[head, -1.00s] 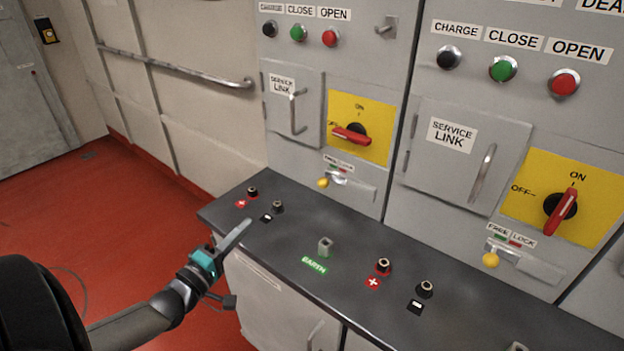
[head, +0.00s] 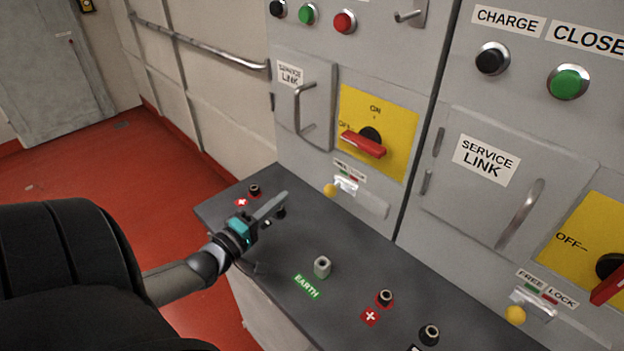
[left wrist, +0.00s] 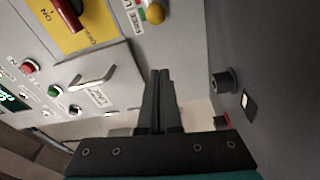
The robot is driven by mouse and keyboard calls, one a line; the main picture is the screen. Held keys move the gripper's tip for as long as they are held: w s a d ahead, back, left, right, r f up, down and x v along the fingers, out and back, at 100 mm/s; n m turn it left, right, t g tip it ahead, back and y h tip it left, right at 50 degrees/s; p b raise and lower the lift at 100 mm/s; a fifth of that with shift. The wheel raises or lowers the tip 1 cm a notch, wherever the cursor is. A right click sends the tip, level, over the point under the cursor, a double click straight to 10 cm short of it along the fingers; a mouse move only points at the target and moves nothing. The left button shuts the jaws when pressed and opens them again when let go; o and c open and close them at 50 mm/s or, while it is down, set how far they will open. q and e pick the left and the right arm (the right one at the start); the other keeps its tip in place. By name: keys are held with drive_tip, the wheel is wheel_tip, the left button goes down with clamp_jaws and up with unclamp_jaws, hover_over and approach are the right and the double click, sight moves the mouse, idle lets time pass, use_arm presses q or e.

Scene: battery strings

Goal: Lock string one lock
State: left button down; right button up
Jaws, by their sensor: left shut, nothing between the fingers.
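The string one lock is the small slide with a yellow knob (head: 330,190) under the FREE/LOCK label (head: 349,172) on the left panel. Its knob is at the left end, on the FREE side. The knob also shows at the top of the left wrist view (left wrist: 156,13). My left gripper (head: 285,197) is shut and empty, its fingers together in the left wrist view (left wrist: 159,72). It is above the bench, left of and below the knob, apart from it. In the head view it partly hides a black terminal. My right gripper is not in view.
Above the lock, the red rotary handle (head: 364,145) points to OFF on its yellow plate. The bench (head: 255,295) carries upright terminals, including the earth post (head: 322,267). A second panel's yellow knob (head: 515,315) is at the right. The service link door handle (head: 303,112) projects.

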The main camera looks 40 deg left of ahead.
sight(333, 189)
use_arm(q)
drive_tip(key=shift+w, duration=0.6)
drive_tip(key=w, duration=0.2)
drive_tip(key=w+b, duration=0.1)
drive_tip(key=w, duration=0.5)
drive_tip(key=shift+w+a+r+b, duration=0.2)
drive_tip(key=shift+a+r+b, duration=0.05)
drive_tip(key=shift+r+b, duration=0.05)
drive_tip(key=shift+w+d, duration=0.2)
drive_tip(key=shift+d, duration=0.05)
drive_tip(key=shift+s+d+f+p, duration=0.1)
drive_tip(key=shift+s+d+p, duration=0.15)
drive_tip(key=shift+d, duration=0.3)
drive_tip(key=shift+s+d+f+p, duration=0.1)
drive_tip(key=shift+s+d+p, duration=0.1)
drive_tip(key=shift+d, duration=0.35)
drive_tip(key=shift+s+d+f, duration=0.1)
drive_tip(key=shift+d+f, duration=0.05)
drive_tip(key=shift+d, duration=0.4)
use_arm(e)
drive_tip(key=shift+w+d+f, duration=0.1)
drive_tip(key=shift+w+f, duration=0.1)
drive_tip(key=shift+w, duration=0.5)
